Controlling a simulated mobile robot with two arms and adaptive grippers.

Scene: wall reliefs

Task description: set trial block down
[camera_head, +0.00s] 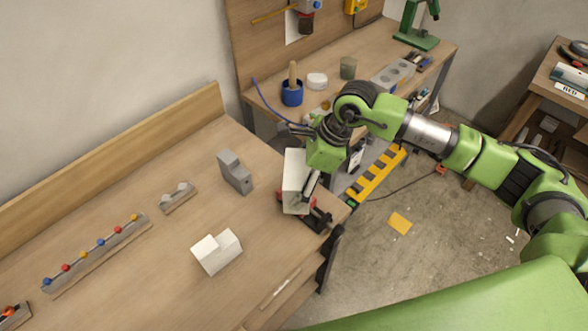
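My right gripper (309,186) reaches down from the right at the bench's right end. It is against a long white block (293,180), with a dark finger along the block's right side. The other finger is mostly hidden, so I cannot tell whether it grips the block. The block's lower end is by a black and red clamp-like fixture (317,219); I cannot tell whether they touch. A second white block (216,252), notched on top, rests on the bench to the left. A grey stepped block (235,173) stands further back. My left gripper is not in view.
The wooden bench (150,275) has clear room in front and around the notched block. A rail with coloured balls (98,246) and a small grey holder (177,197) lie to the left. A back bench (335,95) carries a blue pot (291,94) and tools.

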